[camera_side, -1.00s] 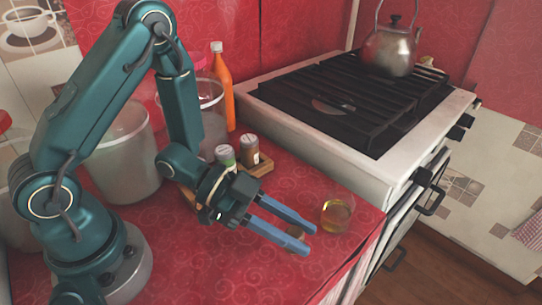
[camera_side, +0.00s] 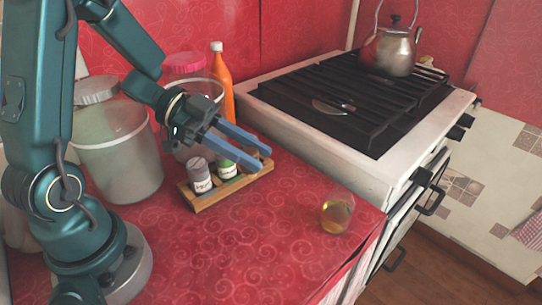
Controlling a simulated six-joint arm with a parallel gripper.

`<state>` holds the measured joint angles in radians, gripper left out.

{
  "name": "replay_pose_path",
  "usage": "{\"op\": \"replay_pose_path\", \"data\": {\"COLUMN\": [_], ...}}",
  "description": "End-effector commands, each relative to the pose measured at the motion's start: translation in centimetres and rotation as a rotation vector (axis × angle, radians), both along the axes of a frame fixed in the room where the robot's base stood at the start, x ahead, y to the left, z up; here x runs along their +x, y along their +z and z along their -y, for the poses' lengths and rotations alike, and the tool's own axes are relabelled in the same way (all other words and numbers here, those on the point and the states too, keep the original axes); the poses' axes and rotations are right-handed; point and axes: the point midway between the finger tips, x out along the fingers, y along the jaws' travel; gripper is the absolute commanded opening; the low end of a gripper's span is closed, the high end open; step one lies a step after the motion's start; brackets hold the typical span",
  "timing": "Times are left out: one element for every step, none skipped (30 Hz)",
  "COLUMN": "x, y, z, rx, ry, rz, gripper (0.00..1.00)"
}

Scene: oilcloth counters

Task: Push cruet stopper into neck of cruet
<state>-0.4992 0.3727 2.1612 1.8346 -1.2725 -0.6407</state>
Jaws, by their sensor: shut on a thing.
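The cruet (camera_side: 337,214) is a small clear glass vessel with yellow oil in it. It stands upright on the red cloth near the counter's right front edge. My gripper (camera_side: 263,160) is up and to the left of it, well apart, in front of the spice rack. Its two blue fingers point right and slightly down. It is shut on the cruet stopper, a small brownish piece between the fingertips, mostly hidden by the fingers and hard to tell from the rack behind.
A wooden rack (camera_side: 212,200) with spice jars (camera_side: 201,178) stands behind and below my gripper. An orange bottle (camera_side: 221,80) and large canisters (camera_side: 118,150) stand further back. The stove (camera_side: 350,100) with a kettle (camera_side: 389,50) is to the right. The front cloth is clear.

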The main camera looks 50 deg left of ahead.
Motion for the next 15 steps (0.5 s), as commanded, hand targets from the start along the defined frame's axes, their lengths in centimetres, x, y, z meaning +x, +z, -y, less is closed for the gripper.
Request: {"op": "replay_pose_path", "data": {"x": [0.0,0.0,0.0,0.0,0.0,0.0,0.0,0.0,0.0,0.0,0.0,0.0,0.3,0.8,1.4], "y": [0.0,0.0,0.0,0.0,0.0,0.0,0.0,0.0,0.0,0.0,0.1,0.1,0.3,0.5,0.9], "z": [-0.1,-0.1,-0.1,-0.1,-0.1,0.0,0.0,0.0,0.0,0.0,0.0,0.0,-0.2,-0.5,-0.7], "rx": [0.000,0.000,0.000,0.000,0.000,0.000,0.000,0.000,0.000,-0.001,0.000,0.000,0.001,0.002,0.003], "ry": [0.000,0.000,0.000,0.000,0.000,0.000,0.000,0.000,0.000,0.002,0.005,0.014,0.029,0.039,0.049], "rz": [0.001,0.000,0.000,0.001,0.000,0.001,0.001,0.001,0.001,0.001,0.001,0.002,0.005,0.007,0.009], "gripper": [0.00,0.00,0.00,0.00,0.00,0.00,0.00,0.00,0.00,0.00,0.00,0.00,0.00,0.00,0.00]}}
